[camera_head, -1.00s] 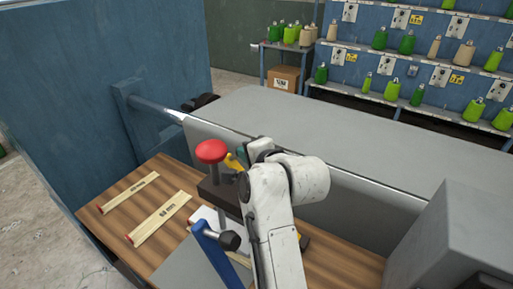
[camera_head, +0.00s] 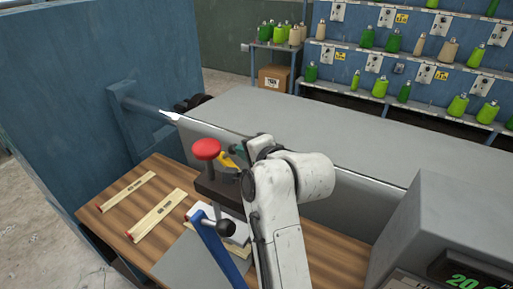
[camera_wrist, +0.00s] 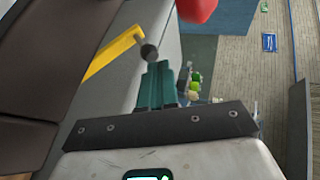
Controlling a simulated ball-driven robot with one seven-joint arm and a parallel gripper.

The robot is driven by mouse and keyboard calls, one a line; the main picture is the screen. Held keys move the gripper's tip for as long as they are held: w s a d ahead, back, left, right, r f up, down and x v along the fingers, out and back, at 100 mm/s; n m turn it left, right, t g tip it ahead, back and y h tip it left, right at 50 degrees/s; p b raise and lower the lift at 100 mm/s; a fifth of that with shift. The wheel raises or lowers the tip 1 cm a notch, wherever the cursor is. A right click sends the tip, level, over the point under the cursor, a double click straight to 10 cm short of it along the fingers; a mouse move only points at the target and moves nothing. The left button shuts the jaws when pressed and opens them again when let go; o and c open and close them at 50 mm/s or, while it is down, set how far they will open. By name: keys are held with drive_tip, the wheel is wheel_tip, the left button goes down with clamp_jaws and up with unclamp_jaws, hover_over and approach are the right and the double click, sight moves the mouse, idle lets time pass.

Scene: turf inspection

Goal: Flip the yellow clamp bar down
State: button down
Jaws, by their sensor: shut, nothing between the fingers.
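The yellow clamp bar (camera_wrist: 112,54) slants up across the upper left of the wrist view, with a dark round end (camera_wrist: 149,51) by its upper tip. In the head view only a small yellow part (camera_head: 228,160) shows, beside the red knob (camera_head: 206,149) on the dark clamp block (camera_head: 219,190). My gripper (camera_wrist: 161,68) has teal fingers that are together and empty. Its tips lie just below the dark end in the wrist picture; I cannot tell whether they touch. In the head view my arm hides much of the clamp.
A blue lever (camera_head: 217,250) with a black knob (camera_head: 224,228) stands in front of the clamp. Wooden strips (camera_head: 160,216) lie on the wooden bench (camera_head: 117,219). A grey box with a green display (camera_head: 470,277) is at lower right. The grey table (camera_head: 320,125) behind is clear.

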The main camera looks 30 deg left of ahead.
drive_tip(key=s+d+r+b, duration=0.1)
drive_tip(key=s+d+r, duration=0.2)
drive_tip(key=d+r, duration=0.2)
drive_tip(key=shift+s, duration=0.3)
drive_tip(key=shift+f, duration=0.1)
